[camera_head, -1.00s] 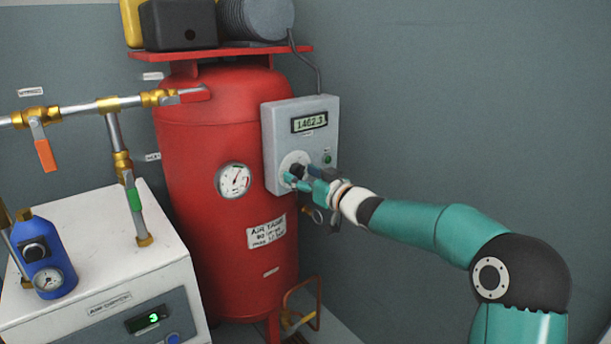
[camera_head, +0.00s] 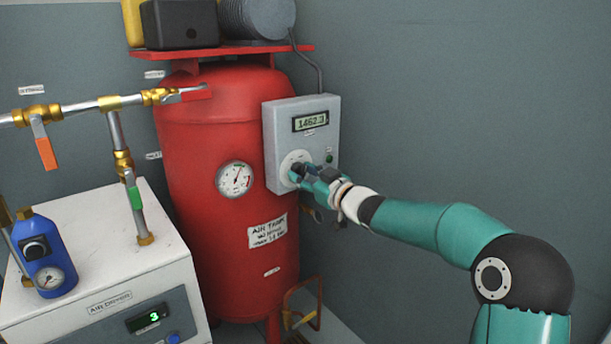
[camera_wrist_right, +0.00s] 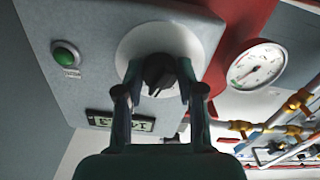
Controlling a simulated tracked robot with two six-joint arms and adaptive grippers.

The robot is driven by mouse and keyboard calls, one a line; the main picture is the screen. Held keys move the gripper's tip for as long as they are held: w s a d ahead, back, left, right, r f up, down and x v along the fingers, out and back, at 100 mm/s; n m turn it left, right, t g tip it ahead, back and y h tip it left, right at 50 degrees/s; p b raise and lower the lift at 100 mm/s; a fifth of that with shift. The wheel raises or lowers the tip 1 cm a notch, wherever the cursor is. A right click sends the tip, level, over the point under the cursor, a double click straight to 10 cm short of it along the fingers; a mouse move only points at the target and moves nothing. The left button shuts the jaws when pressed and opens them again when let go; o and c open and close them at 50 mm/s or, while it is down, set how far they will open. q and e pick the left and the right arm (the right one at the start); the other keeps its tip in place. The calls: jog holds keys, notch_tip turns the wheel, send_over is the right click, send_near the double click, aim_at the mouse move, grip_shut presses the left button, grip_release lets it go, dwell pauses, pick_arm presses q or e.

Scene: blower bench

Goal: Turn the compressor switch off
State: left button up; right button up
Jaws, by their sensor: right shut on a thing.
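The compressor switch is a black rotary knob (camera_wrist_right: 159,72) on a round pale plate (camera_wrist_right: 190,43), on the front of the grey control box (camera_head: 318,160). My right gripper (camera_head: 298,172) is at the knob. In the right wrist view its two fingers (camera_wrist_right: 159,85) stand on both sides of the knob and are shut on it. In the head view the fingers cover most of the knob. My left gripper is not in view.
The red air tank (camera_head: 190,210) with its gauge (camera_head: 235,179) stands left of the box. The wall right of the box is bare.

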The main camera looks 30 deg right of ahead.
jog(key=shift+f+n+b, duration=0.15)
jog(key=shift+n+b, duration=1.1)
jog(key=shift+n, duration=3.45)
jog(key=o, duration=1.1)
jog(key=shift+o, duration=0.2)
jog(key=s+d, duration=0.1)
jog(key=s, duration=1.1)
